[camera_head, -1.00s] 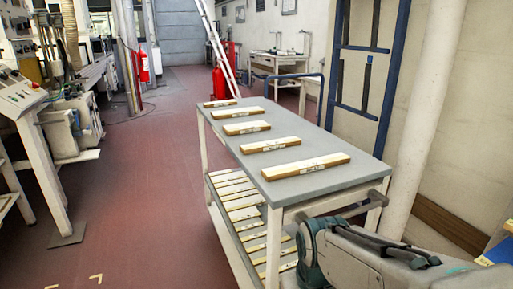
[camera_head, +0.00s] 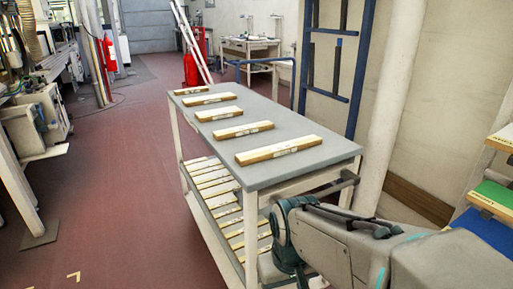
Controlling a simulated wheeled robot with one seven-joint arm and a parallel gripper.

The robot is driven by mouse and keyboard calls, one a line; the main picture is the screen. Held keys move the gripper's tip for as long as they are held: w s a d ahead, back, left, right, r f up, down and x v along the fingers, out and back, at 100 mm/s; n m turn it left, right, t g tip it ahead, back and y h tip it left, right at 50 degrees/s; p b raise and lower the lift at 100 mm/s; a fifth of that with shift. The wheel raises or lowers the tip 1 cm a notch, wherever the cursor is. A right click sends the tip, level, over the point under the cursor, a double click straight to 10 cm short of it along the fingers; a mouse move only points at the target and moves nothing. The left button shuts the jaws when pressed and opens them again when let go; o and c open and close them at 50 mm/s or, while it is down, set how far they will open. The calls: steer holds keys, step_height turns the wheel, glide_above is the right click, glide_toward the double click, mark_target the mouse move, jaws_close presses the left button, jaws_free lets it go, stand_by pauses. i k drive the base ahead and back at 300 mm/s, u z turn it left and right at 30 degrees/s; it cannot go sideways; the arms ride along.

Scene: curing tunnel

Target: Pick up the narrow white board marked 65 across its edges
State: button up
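Several narrow boards with white tops and brown edges lie apart in a row across the grey top of a trolley (camera_head: 300,122). The nearest board (camera_head: 278,149) is the longest in view. Behind it lie a second board (camera_head: 243,130), a third board (camera_head: 218,114), a fourth board (camera_head: 208,99) and a small far board (camera_head: 188,91). Small labels show on their front edges, but the numbers are too small to read, so I cannot tell which is marked 65. My arm shows folded at the lower right, near the trolley's front corner. My gripper is not in view.
A dark handle (camera_head: 325,190) sticks out at the trolley's near end. A white pipe (camera_head: 393,110) and a blue frame (camera_head: 362,55) stand right of it. Coloured shelves (camera_head: 490,195) are at far right. Red floor (camera_head: 125,190) is open at left.

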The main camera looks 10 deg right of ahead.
mark_target(213, 114)
steer(key=u, duration=0.9)
steer(key=k, duration=1.15)
steer(key=u, duration=0.95)
steer(key=i, duration=2.6)
steer(key=z, duration=0.75)
steer(key=i, duration=1.55)
steer(key=z, duration=1.6)
steer(key=i, duration=0.75)
steer(key=z, duration=0.9)
